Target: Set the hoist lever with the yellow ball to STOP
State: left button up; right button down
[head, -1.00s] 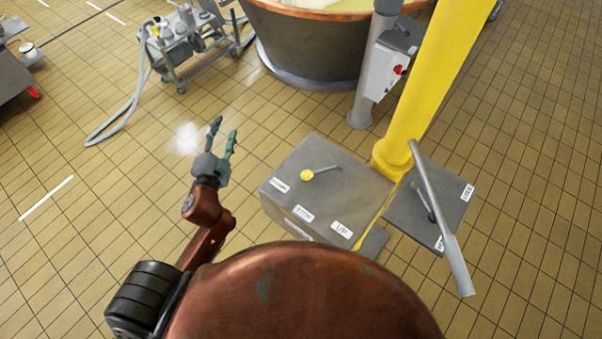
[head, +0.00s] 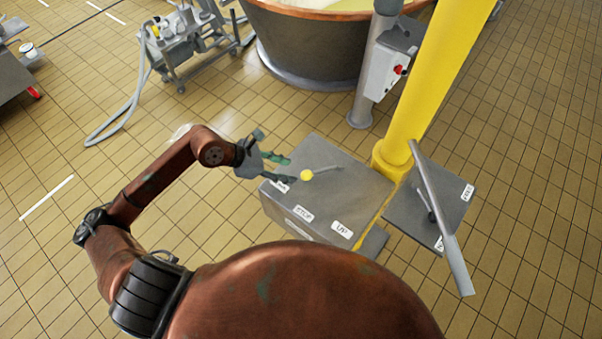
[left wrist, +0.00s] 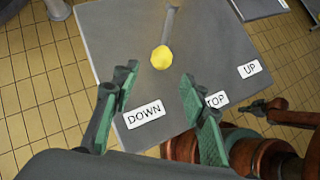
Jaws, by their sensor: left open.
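The hoist lever is a thin grey rod (head: 324,169) ending in a yellow ball (head: 306,175), on top of a grey box (head: 345,195). The ball lies toward the left, on the side of the DOWN label. The STOP label (head: 303,214) is on the front edge, between DOWN and UP (head: 341,229). My left gripper (head: 287,169) is open just left of the ball, its fingers pointing at it. In the left wrist view the ball (left wrist: 161,57) shows beyond and between the open fingertips, apart from them. The DOWN label (left wrist: 144,114) is between the fingers.
A yellow column (head: 425,90) rises behind the box. A second grey box (head: 430,210) with another lever and a long slanted grey bar (head: 440,220) stands at right. A copper vat (head: 310,45) is behind. Tiled floor at left is open.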

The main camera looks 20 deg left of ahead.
aim_at(302, 174)
pick_arm(q)
jog(key=p+x, duration=0.1)
jog(key=x, duration=0.6)
jog(key=shift+d, duration=0.1)
grip_shut()
dwell(0.4)
